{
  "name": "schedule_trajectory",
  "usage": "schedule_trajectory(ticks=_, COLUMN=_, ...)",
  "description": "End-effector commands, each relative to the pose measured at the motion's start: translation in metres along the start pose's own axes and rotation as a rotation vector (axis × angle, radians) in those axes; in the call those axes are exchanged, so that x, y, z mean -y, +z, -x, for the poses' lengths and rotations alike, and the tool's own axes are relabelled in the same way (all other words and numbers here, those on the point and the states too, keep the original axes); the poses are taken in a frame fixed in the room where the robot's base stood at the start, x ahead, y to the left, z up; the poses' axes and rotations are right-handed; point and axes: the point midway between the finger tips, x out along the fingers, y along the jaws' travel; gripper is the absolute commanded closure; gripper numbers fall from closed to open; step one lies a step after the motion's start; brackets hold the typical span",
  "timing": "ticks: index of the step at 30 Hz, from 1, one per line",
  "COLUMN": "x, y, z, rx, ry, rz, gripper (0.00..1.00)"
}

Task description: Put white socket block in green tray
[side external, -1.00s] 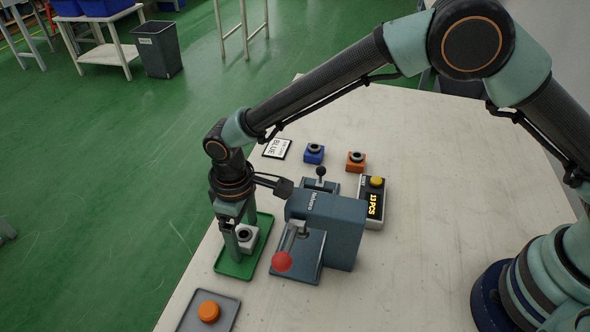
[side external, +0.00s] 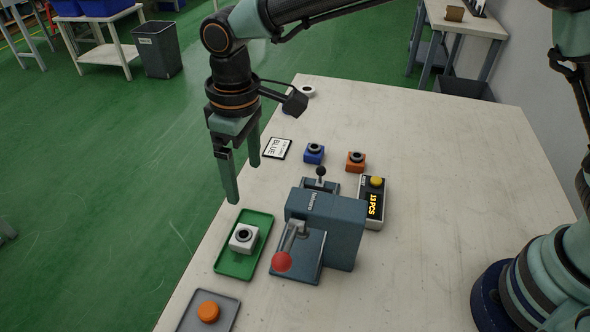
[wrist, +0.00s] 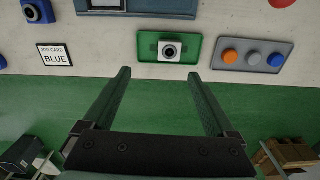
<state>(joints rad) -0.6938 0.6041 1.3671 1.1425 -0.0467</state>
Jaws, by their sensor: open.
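The white socket block (side external: 243,238) with a dark round socket on top sits inside the green tray (side external: 262,222), near the table's left edge. In the wrist view the white block (wrist: 170,50) stands in the middle of the green tray (wrist: 147,45). My gripper (side external: 243,183) is open and empty, raised well above the tray. In the wrist view both fingers of my gripper (wrist: 160,85) are spread wide with nothing between them, apart from the block.
A blue-grey machine (side external: 325,225) with a red-knobbed lever stands right of the tray. A grey tray (side external: 185,318) with an orange button (side external: 208,311) is in front. Blue (side external: 314,153) and orange (side external: 356,162) blocks, a BLUE card (side external: 277,148) and a counter box (side external: 372,203) lie behind.

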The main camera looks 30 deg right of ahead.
Motion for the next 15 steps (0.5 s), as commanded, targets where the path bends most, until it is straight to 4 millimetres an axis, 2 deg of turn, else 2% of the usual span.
schedule_trajectory(ticks=1, x=-0.016, y=0.007, z=0.015, rx=-0.023, ry=0.002, rz=-0.034, gripper=0.09)
schedule_trajectory(ticks=6, x=-0.07, y=0.046, z=0.059, rx=-0.105, ry=0.017, rz=-0.166, gripper=0.09)
schedule_trajectory(ticks=12, x=-0.119, y=0.109, z=0.097, rx=-0.201, ry=0.047, rz=-0.323, gripper=0.09)
schedule_trajectory(ticks=15, x=-0.137, y=0.144, z=0.108, rx=-0.248, ry=0.067, rz=-0.4, gripper=0.09)
